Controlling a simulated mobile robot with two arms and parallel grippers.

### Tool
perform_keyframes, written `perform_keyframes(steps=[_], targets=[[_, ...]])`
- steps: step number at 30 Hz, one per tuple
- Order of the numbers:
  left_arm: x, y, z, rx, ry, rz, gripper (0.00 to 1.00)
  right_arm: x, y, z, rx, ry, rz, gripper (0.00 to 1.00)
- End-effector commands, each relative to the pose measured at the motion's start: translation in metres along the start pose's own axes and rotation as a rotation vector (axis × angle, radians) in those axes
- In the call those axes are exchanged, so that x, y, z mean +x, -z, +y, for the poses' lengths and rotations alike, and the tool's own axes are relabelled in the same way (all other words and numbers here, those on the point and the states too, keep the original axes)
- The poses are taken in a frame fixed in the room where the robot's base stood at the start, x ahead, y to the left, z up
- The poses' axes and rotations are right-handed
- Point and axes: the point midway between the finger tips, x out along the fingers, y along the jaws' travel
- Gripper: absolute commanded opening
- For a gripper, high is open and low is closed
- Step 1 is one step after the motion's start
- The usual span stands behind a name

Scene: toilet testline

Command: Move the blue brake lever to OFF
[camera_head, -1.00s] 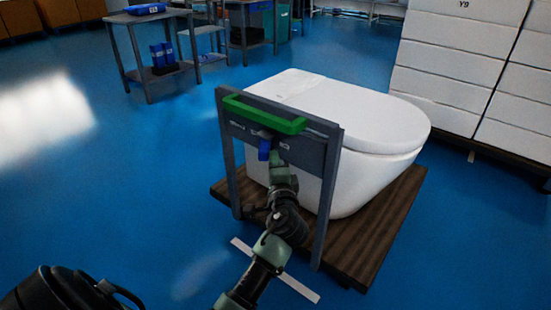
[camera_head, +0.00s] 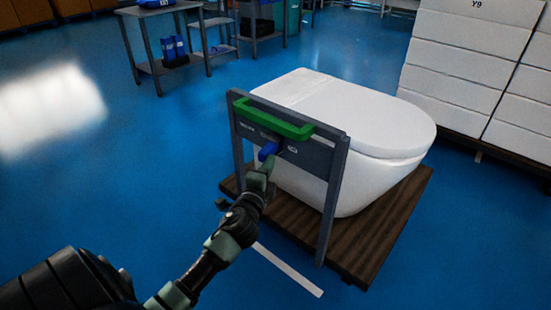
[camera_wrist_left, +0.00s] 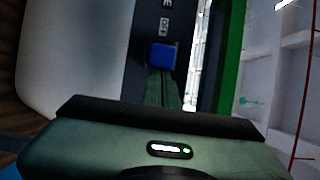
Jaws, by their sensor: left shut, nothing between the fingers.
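The blue brake lever (camera_head: 268,152) sits on the front of the grey frame's crosspiece (camera_head: 314,153), below the green handle (camera_head: 272,118). My left gripper (camera_head: 267,166) is shut and empty, with its tip right at the lever from below. In the left wrist view the blue lever (camera_wrist_left: 162,56) is just beyond the shut fingertips (camera_wrist_left: 162,76). They look to be touching or nearly so; I cannot tell which. An OFF label shows on the dark panel (camera_wrist_left: 150,20) beside the lever there. The lever's exact angle is unclear. My right gripper is not in view.
The frame stands on a wooden pallet (camera_head: 375,245) with a white toilet (camera_head: 385,125) behind it. Stacked white boxes (camera_head: 460,60) stand at the right. A grey table (camera_head: 155,10) is at the back left. The blue floor at left is clear.

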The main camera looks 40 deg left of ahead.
Motion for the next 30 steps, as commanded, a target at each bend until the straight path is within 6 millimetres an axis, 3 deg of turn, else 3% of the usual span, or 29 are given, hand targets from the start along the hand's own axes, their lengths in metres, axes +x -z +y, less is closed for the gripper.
perform_keyframes(steps=[7, 15, 20, 30], targets=[[-0.001, -0.020, -0.001, 0.007, -0.002, 0.179, 0.00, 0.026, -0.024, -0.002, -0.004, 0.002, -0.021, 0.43], [0.002, -0.036, 0.002, 0.002, -0.003, 0.469, 0.00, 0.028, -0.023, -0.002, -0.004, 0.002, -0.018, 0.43], [0.005, -0.046, 0.002, 0.002, 0.000, 0.462, 0.00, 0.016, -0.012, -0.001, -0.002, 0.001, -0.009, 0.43], [0.017, -0.068, 0.002, 0.004, 0.001, 0.702, 0.00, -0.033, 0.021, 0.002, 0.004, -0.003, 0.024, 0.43]])
